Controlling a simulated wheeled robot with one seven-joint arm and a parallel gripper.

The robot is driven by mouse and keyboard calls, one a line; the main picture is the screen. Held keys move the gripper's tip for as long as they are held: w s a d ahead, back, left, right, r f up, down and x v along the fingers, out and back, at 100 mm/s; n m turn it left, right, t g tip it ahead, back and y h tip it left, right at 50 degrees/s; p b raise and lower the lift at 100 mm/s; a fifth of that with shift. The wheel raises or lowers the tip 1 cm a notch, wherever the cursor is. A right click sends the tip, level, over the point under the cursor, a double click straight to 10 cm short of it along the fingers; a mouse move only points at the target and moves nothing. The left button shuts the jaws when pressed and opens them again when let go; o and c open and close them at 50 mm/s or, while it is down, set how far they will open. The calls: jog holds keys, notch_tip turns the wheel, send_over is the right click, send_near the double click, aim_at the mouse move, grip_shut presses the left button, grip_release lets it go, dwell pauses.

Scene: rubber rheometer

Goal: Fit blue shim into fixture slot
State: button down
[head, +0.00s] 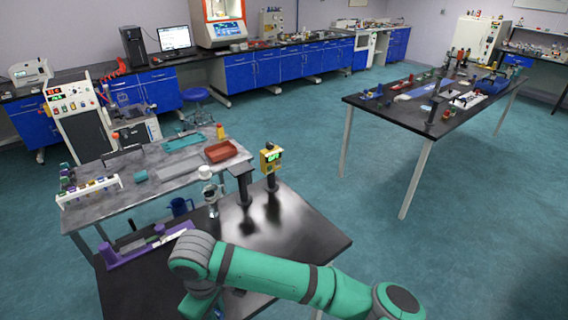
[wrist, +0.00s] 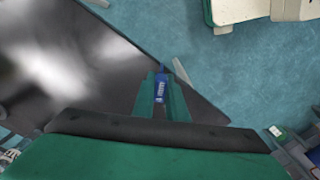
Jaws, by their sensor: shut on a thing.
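In the wrist view a small blue piece, which looks like the blue shim (wrist: 161,87), sits between the two green fingers of my gripper (wrist: 161,92). My gripper is shut on it, above the black table near its edge. In the head view my green arm hides the gripper and the shim. I cannot make out the fixture slot for certain. A long purple holder (head: 148,246) lies at the left of the black table in the head view and may be the fixture.
The black table (head: 300,222) has a wide bare, glossy part. A dark post (head: 241,185) and a yellow box with a green display (head: 270,159) stand at its far side. A grey bench (head: 172,189) with a red tray (head: 221,151) adjoins behind.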

jog(key=w+d+f+m, duration=0.3)
jog(key=d+f+m, duration=0.1)
jog(key=d, duration=0.3)
jog(key=w+d+f+m, duration=0.4)
jog(key=d+f+m, duration=0.1)
jog(key=d, duration=0.3)
jog(key=w+d+f+m, duration=0.3)
jog(key=d+f+m, duration=0.1)
jog(key=d+f, duration=0.3)
jog(key=shift+w+d, duration=0.3)
jog(key=shift+d, duration=0.15)
